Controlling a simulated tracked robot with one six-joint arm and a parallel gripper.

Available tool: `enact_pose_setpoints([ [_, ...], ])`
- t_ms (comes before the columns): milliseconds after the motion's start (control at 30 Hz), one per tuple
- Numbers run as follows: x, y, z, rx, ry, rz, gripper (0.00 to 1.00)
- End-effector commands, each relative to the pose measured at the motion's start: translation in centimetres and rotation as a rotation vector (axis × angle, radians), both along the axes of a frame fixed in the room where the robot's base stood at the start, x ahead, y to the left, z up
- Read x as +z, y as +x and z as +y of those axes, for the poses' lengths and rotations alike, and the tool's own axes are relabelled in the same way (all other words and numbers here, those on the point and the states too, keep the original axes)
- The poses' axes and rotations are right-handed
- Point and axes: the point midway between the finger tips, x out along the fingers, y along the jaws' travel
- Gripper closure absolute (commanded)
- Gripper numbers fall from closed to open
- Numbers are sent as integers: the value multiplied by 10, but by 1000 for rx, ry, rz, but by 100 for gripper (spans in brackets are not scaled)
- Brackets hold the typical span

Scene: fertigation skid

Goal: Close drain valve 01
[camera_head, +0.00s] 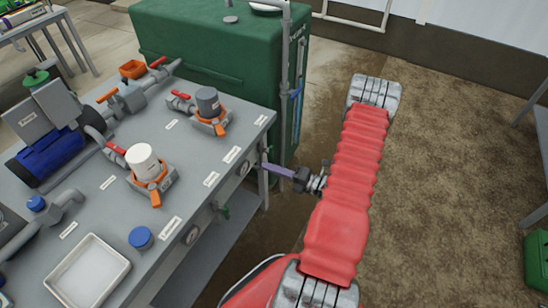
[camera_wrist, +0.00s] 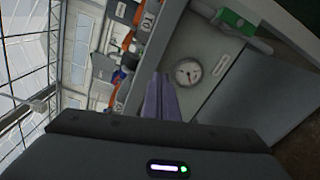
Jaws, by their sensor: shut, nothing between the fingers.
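My gripper (camera_head: 265,167) is at the front edge of the grey skid table, its purple fingers pointing left toward the front panel near a gauge. In the wrist view the fingers (camera_wrist: 160,97) are together and hold nothing. A green valve handle (camera_wrist: 237,23) on a grey pipe shows at the upper right of the wrist view, apart from the fingers. A small green part (camera_head: 224,212) also shows below the table edge in the head view. No label reading drain valve 01 is legible, so I cannot tell for certain which valve it is, nor its position.
A round gauge (camera_wrist: 187,72) sits on the panel beside my fingers. The grey table (camera_head: 110,225) carries orange-handled valves, a white tray (camera_head: 88,272) and a blue motor (camera_head: 48,150). A green tank (camera_head: 220,50) stands behind. Open floor (camera_head: 450,170) lies to the right.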

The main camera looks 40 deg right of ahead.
Motion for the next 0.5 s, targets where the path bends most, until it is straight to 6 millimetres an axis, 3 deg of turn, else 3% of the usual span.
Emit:
enact_pose_setpoints([
  [200,-50,-27,-37,-202,192,30,100],
  [333,-65,-37,-47,-266,253,35,100],
  [500,-69,-40,-51,-287,270,35,100],
])
